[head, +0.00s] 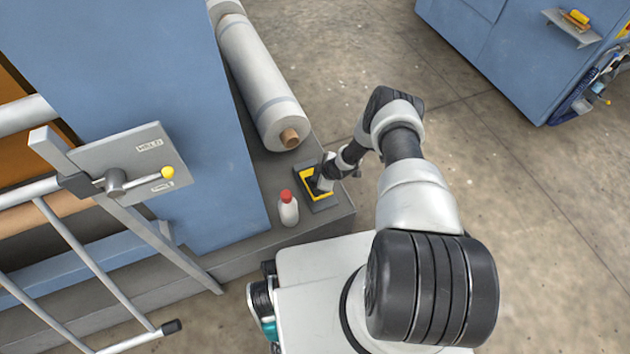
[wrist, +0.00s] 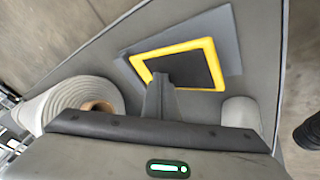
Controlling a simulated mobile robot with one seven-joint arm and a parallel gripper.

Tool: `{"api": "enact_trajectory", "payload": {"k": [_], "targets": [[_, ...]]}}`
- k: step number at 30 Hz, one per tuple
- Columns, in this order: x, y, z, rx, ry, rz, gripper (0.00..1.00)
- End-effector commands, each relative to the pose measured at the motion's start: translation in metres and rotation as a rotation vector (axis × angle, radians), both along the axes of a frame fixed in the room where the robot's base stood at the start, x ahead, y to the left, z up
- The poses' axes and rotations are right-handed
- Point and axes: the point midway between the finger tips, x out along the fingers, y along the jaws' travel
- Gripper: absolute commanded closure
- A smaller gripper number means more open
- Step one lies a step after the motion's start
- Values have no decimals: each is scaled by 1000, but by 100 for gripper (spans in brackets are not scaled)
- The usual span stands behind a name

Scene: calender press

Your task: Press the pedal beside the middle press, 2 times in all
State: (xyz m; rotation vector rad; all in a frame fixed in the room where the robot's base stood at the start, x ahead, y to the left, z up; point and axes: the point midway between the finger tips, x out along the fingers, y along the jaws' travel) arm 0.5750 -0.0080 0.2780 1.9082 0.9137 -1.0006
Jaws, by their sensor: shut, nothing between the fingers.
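The pedal (head: 306,180) is a dark pad in a yellow frame on a grey plate, on the grey base beside the blue press. It also shows in the wrist view (wrist: 198,66). My gripper (head: 318,187) is over the pedal, with its fingers pointing down at the pad. In the wrist view, the closed fingers (wrist: 159,82) reach the near edge of the yellow frame in the picture. The gripper is shut and empty. The arm hides part of the pedal in the head view. I cannot tell whether the fingertips touch the pad or whether it is pushed down.
A white bottle with a red cap (head: 288,208) stands close to the left of the pedal. A large grey roll (head: 262,85) lies behind it. A press panel with a yellow-knobbed lever (head: 130,172) is at left. Another blue machine (head: 500,50) stands at upper right; open floor lies between.

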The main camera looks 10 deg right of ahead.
Motion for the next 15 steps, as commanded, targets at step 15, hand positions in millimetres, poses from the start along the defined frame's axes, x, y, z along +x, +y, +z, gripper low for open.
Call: {"api": "enact_trajectory", "payload": {"k": [15], "targets": [[-3, -1, -7, -1, 1, 0, 100]]}}
